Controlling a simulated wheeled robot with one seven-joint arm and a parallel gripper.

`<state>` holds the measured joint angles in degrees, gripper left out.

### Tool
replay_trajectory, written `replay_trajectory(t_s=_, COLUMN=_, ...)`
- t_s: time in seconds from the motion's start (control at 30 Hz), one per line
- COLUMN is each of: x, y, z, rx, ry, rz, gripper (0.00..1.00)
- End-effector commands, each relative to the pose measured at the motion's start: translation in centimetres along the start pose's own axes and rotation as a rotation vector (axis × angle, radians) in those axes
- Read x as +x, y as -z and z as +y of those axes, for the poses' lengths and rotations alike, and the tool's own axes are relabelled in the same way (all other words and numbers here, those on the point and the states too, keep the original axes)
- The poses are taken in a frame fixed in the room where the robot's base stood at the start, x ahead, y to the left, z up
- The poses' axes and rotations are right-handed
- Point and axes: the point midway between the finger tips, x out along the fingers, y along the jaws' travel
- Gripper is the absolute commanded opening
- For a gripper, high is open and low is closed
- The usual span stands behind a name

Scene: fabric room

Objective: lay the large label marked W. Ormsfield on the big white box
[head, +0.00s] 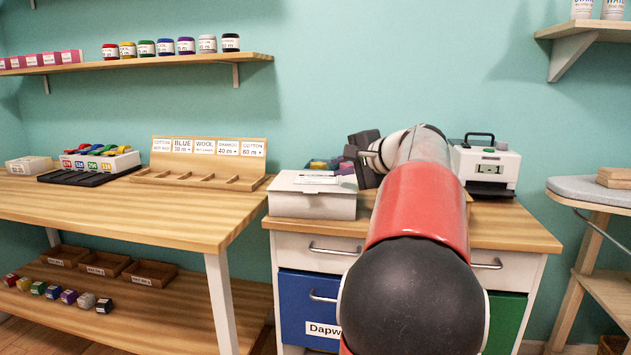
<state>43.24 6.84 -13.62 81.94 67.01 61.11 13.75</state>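The big white box (310,206) stands on the left part of the white drawer cabinet's wooden top, lid down. A small pale rectangle (312,179) shows on its lid; I cannot tell whether it is a loose label, and no writing is readable. No label reading W. Ormsfield can be made out. My gripper (358,155) is dark grey and is just behind and right of the box, at the far end of my red and white arm. Its fingers are mostly hidden or unclear, so I cannot tell its opening or whether it holds anything.
A white label printer (485,166) with a small display stands on the cabinet's right. Colourful items (326,164) sit behind the box. The cabinet has a blue drawer (300,300) with a partly hidden label.

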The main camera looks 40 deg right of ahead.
Motion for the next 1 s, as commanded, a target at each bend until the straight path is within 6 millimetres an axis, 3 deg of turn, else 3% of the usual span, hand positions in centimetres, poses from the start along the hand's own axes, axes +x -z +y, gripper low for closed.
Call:
replay_trajectory(t_s=0.4, x=-4.6, y=0.0, z=0.0, rx=0.000, ry=0.000, rz=0.001, gripper=0.13)
replay_trajectory(t_s=0.77, x=-4.9, y=0.0, z=-0.1, rx=0.000, ry=0.000, rz=0.000, gripper=0.13)
replay_trajectory(t_s=1.0, x=-6.9, y=0.0, z=-2.6, rx=-0.002, ry=0.001, rz=0.001, gripper=0.13)
